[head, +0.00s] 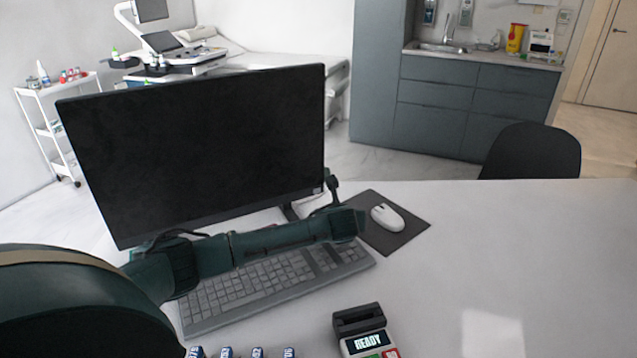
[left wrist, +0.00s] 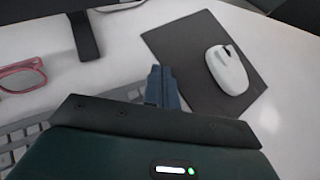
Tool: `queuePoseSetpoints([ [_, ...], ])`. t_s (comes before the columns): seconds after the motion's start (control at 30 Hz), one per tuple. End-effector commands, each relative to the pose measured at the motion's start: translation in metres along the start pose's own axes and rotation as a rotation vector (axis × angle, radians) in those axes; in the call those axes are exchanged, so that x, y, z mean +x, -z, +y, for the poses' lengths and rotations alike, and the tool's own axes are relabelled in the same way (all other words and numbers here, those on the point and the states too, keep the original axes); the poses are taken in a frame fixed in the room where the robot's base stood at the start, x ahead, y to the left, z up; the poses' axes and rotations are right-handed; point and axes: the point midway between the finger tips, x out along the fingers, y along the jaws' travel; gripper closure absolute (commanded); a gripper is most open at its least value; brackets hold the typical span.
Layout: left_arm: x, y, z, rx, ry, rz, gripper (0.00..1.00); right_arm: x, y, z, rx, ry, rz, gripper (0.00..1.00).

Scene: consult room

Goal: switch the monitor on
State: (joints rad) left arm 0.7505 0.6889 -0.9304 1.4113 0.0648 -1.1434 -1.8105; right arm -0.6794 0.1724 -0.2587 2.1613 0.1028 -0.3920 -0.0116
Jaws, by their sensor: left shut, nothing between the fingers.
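The monitor (head: 200,145) stands on the desk with its screen dark. A small pale mark (head: 318,190) shows at its lower right corner. The left wrist view shows only its dark lower edge (left wrist: 40,9) and its stand (left wrist: 84,38). My left arm reaches across the keyboard. In the left wrist view the closed fingers (left wrist: 162,86) lie between the stand and the mouse pad. My right gripper is not in view.
The keyboard (head: 225,300) lies under my left arm. A white mouse (head: 387,216) rests on a dark pad (head: 408,236). Red glasses (left wrist: 22,76) lie near the stand. A card terminal (head: 364,335) stands at the front. The desk's right side is clear.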

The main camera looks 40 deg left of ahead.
Motion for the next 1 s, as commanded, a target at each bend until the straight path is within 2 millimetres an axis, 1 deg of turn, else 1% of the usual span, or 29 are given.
queuePoseSetpoints([
  [0.57,0.001,0.0,0.0,0.0,0.0,0.0,1.0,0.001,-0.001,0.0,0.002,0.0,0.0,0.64],
  [0.67,0.006,-0.002,0.003,-0.001,-0.001,-0.001,1.0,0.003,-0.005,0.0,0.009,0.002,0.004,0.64],
  [0.9,0.029,-0.015,0.019,-0.002,-0.003,-0.002,1.0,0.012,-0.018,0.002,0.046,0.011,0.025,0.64],
  [1.0,0.04,-0.022,0.026,-0.003,-0.002,-0.002,1.0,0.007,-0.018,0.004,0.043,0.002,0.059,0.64],
])
